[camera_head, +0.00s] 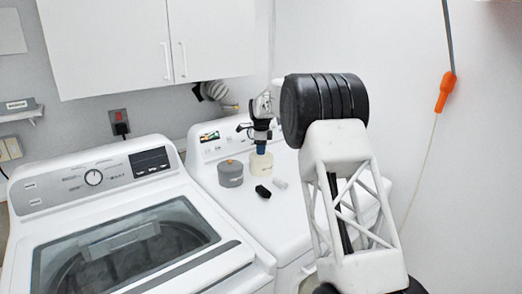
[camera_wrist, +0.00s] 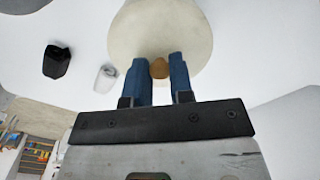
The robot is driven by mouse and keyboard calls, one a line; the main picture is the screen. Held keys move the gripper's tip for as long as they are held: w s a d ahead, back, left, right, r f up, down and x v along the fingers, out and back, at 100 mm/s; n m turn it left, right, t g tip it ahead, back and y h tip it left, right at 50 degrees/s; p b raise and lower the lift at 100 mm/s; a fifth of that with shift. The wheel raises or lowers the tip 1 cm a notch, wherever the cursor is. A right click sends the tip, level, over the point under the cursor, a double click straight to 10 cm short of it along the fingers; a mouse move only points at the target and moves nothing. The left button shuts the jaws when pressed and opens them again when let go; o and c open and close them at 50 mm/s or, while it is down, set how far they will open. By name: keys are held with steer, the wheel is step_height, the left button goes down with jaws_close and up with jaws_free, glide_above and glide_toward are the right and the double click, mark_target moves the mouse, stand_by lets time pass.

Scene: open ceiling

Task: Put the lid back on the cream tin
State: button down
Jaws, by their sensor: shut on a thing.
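The cream tin (camera_head: 261,170) stands on top of the right-hand white machine, beside a grey tin with an orange knob (camera_head: 230,174). My gripper (camera_head: 261,150) points down right above the cream tin. In the wrist view the cream lid (camera_wrist: 150,30) is a round disc, and its brown knob (camera_wrist: 160,68) sits between the two blue fingers of my gripper (camera_wrist: 160,70). The fingers are shut on the knob. In the head view no gap shows between lid and tin, but it is too small to tell whether the lid is fully seated.
A small black object (camera_head: 263,191) and a small white one (camera_head: 280,184) lie in front of the cream tin. A white washer (camera_head: 140,235) with a glass lid stands at left. White cupboards (camera_head: 165,45) hang above. The machine top towards the front is clear.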

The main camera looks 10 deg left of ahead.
stand_by(0.4)
steer(key=shift+c, duration=2.2)
jaws_free()
steer(key=shift+r, duration=0.1)
steer(key=shift+r, duration=3.35)
jaws_close()
steer(key=shift+f, duration=2.85)
